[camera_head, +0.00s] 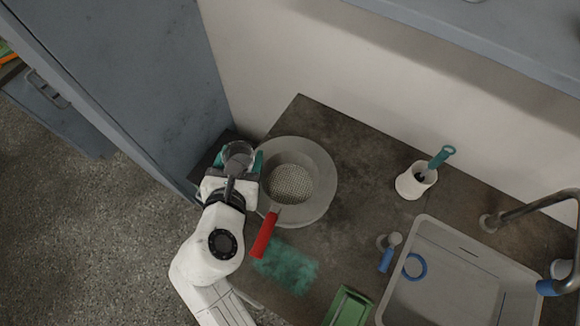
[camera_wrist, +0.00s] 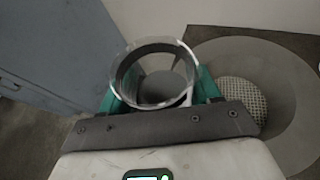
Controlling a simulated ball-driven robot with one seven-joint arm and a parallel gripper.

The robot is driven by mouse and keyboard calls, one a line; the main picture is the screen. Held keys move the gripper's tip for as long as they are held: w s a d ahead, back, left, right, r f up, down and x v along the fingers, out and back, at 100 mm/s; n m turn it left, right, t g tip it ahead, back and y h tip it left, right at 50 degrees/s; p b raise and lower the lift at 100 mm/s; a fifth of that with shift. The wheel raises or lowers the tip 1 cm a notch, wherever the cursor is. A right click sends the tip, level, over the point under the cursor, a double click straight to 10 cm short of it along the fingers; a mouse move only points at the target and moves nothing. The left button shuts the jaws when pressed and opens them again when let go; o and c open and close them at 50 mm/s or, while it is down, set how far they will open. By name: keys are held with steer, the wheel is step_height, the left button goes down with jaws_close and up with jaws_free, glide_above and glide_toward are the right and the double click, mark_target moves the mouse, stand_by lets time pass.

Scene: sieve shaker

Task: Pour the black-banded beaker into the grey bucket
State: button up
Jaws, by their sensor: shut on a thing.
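A clear beaker (camera_head: 238,151) is held upright, or nearly so, between the green fingers of my gripper (camera_head: 238,162), at the left edge of the counter. In the wrist view the beaker (camera_wrist: 158,88) shows its open rim, with grey material or a dark band inside; I cannot tell which. My gripper (camera_wrist: 157,100) is shut on it. A wide, round grey vessel (camera_head: 322,182), which looks like the grey bucket, stands just right of the beaker. A mesh sieve (camera_head: 290,182) with a red handle (camera_head: 264,234) sits in it. The bucket's inside below the mesh is hidden.
The dark counter (camera_head: 350,150) is clear right of the bucket. A white cup with a green-handled brush (camera_head: 415,182), a blue-handled tool (camera_head: 388,255), a green tray (camera_head: 348,308) and a sink (camera_head: 450,280) lie further right. A grey cabinet (camera_head: 130,80) rises at left.

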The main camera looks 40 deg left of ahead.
steer(key=shift+w+d+r+m+g+y+b, duration=0.4)
steer(key=shift+w+d+m+y+b, duration=0.15)
steer(key=shift+m, duration=0.45)
steer(key=shift+w+d+f+m+g+y+b, duration=0.25)
steer(key=shift+w+d+f+m+g+b, duration=0.25)
steer(key=shift+b, duration=0.7)
steer(key=shift+w+d+r+m+y+b, duration=0.3)
steer(key=shift+w+d+r+m+y, duration=0.15)
steer(key=shift+m, duration=0.25)
steer(key=shift+f+g, duration=0.1)
steer(key=shift+g, duration=0.2)
steer(key=shift+w+f+m+y+b, duration=0.1)
steer(key=shift+f+m+y+b, duration=0.2)
steer(key=shift+m+b, duration=0.6)
steer(key=shift+r+m+g+y+b, duration=0.3)
steer(key=shift+r+b, duration=0.1)
steer(key=shift+b, duration=0.45)
steer(key=shift+f+m+y+b, duration=0.4)
steer(key=shift+m+b, duration=0.2)
steer(key=shift+b, duration=0.5)
steer(key=shift+d+r+m+g+b, duration=0.1)
steer(key=shift+r+m+g+b, duration=0.2)
steer(key=shift+m+b, duration=0.1)
stand_by(1.5)
